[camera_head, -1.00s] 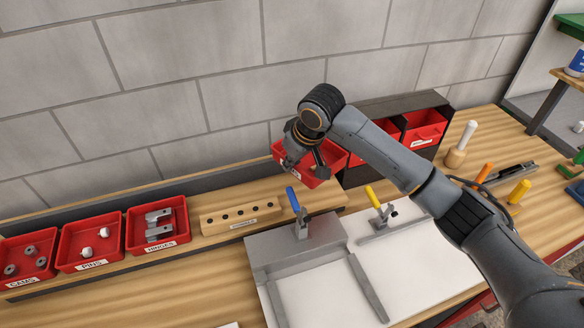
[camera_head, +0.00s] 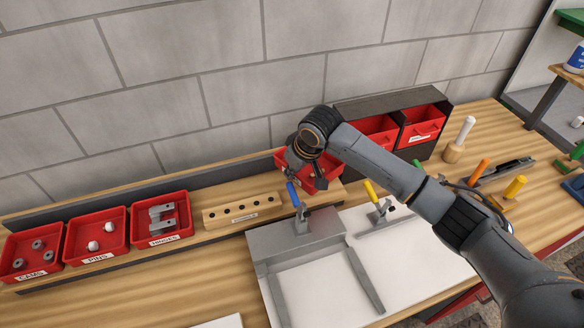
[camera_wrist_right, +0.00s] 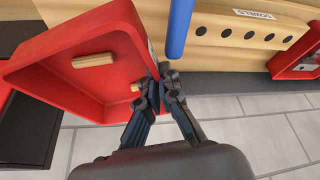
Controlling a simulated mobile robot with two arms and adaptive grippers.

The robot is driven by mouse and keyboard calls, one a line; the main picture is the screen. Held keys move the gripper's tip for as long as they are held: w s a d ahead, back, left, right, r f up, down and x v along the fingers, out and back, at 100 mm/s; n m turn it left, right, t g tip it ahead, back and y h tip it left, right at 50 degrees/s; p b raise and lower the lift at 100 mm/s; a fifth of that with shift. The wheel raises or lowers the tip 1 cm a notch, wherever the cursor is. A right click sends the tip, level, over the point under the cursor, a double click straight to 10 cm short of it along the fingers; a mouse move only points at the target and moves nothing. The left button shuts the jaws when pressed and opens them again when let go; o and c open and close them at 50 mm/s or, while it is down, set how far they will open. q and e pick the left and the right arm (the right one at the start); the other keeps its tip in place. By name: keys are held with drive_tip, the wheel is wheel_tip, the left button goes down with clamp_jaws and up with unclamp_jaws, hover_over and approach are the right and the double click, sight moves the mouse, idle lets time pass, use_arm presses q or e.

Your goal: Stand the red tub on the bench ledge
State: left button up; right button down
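The red tub (camera_head: 334,172) is at the right end of the bench ledge (camera_head: 185,248), right of the wooden dowel block (camera_head: 243,210). In the right wrist view the tub (camera_wrist_right: 75,75) fills the upper left and holds two short wooden dowels (camera_wrist_right: 93,60). My left gripper is not in view.
A dark cabinet with red bins (camera_head: 447,128) stands right of the tub. Toggle clamps with blue (camera_head: 293,195) and yellow (camera_head: 370,190) handles stand in front.

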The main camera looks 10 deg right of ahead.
drive_tip(key=c, duration=1.5)
unclamp_jaws()
drive_tip(key=b+v, duration=0.3)
drive_tip(key=v, duration=1)
drive_tip(key=shift+w+a+r, duration=0.15)
drive_tip(key=shift+r, duration=0.05)
